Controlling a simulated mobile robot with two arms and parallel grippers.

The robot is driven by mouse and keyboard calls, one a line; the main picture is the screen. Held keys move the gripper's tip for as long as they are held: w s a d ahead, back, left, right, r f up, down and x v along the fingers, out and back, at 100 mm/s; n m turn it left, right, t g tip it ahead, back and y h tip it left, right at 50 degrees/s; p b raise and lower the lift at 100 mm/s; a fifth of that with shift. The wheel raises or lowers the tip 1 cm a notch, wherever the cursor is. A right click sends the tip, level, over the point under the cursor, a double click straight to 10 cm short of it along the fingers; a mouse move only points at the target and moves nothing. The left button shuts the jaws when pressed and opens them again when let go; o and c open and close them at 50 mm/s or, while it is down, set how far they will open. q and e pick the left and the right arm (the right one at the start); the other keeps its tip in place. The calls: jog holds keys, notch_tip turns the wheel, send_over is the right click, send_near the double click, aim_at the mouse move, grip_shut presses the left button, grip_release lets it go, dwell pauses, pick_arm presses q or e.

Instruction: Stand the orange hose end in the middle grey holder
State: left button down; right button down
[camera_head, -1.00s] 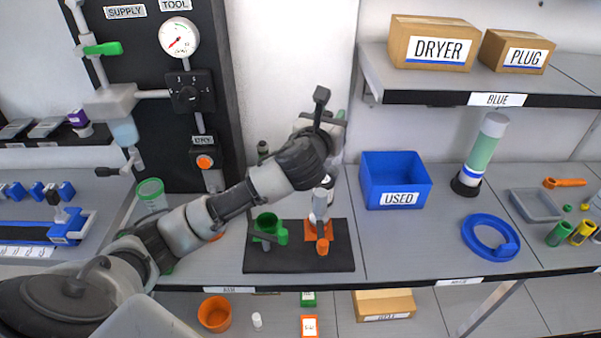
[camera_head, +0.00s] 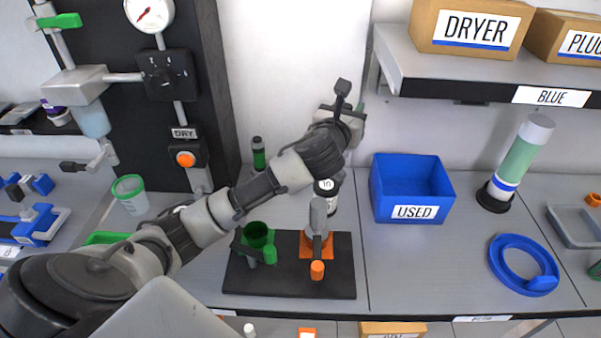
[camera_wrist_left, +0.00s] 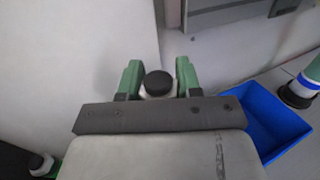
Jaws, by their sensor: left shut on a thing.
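My left gripper (camera_head: 345,112) is above the back of the shelf, by the wall, its fingers mostly hidden in the head view. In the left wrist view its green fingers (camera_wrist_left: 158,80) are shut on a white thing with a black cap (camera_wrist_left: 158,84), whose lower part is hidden. A white labelled bottle body (camera_head: 327,196) shows below the hand, but I cannot tell if it is the same thing. An orange cylinder end (camera_head: 317,270) sits at the front of a grey fitting on a black base. I cannot clearly make out a middle grey holder. My right gripper is not in view.
A blue USED bin (camera_head: 413,190) stands to the right of the hand. A green-and-white column (camera_head: 524,155) and a blue ring (camera_head: 522,262) are farther right. A black gauge panel (camera_head: 150,110) rises at left.

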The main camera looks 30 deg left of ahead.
pick_arm(q)
jog(key=a+f, duration=0.2)
jog(key=a, duration=0.1)
jog(key=s+a+f, duration=0.1)
jog(key=a+f, duration=0.1)
jog(key=a, duration=0.2)
jog(key=a+f, duration=0.3)
jog(key=a, duration=0.1)
jog(key=shift+s+a, duration=0.15)
jog(key=shift+s, duration=0.05)
jog(key=shift+f, duration=1.9)
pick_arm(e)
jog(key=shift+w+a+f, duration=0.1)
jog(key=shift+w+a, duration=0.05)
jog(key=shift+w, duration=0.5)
pick_arm(q)
jog(key=shift+f+b, duration=0.25)
jog(key=shift+b, duration=0.05)
jog(key=c, duration=0.8)
grip_release()
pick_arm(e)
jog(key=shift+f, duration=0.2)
